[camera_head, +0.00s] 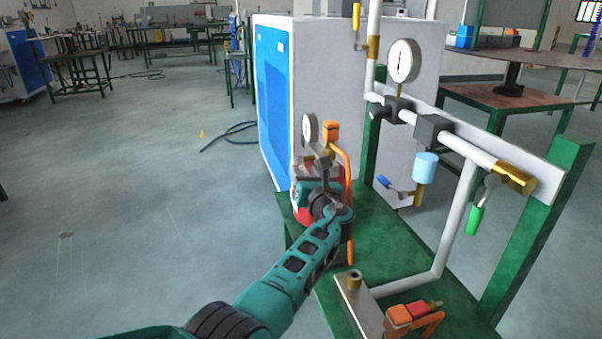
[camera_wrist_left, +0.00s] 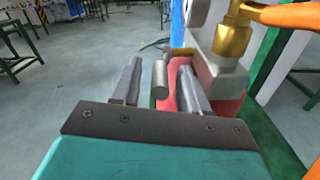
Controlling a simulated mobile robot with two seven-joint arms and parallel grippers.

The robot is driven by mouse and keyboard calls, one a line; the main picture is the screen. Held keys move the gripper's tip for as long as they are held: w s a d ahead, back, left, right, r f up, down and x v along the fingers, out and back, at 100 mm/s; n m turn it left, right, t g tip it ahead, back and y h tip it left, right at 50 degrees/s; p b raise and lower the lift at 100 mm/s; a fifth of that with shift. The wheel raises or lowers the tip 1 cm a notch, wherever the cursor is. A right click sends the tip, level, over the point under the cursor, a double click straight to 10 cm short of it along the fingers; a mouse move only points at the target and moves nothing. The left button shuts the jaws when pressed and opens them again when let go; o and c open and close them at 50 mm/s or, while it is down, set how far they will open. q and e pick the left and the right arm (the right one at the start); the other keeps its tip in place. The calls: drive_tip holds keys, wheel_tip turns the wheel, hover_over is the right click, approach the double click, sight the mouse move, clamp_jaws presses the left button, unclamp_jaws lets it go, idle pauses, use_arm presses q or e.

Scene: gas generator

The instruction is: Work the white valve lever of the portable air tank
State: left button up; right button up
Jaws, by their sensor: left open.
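The portable air tank (camera_head: 300,209) is red and stands on the green platform, mostly hidden behind my left gripper (camera_head: 323,166). It also shows red in the left wrist view (camera_wrist_left: 226,108), below a pale block with a brass fitting (camera_wrist_left: 232,40). In the left wrist view my left gripper (camera_wrist_left: 160,67) is open, its two dark fingers apart. A short light-grey cylinder (camera_wrist_left: 160,82) stands between the fingers, with a visible gap on the left side. It looks like the end of the white valve lever, but I cannot tell for certain. My right gripper is not in view.
A gauge (camera_head: 310,130) and an orange fitting with hose (camera_head: 331,131) rise above the tank. White piping (camera_head: 455,220) with a green-handled valve (camera_head: 476,220) stands to the right. A blue-white cabinet (camera_head: 272,100) is behind.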

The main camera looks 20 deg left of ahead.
use_arm(q)
drive_tip(key=shift+c, duration=0.2)
clamp_jaws()
idle(0.4)
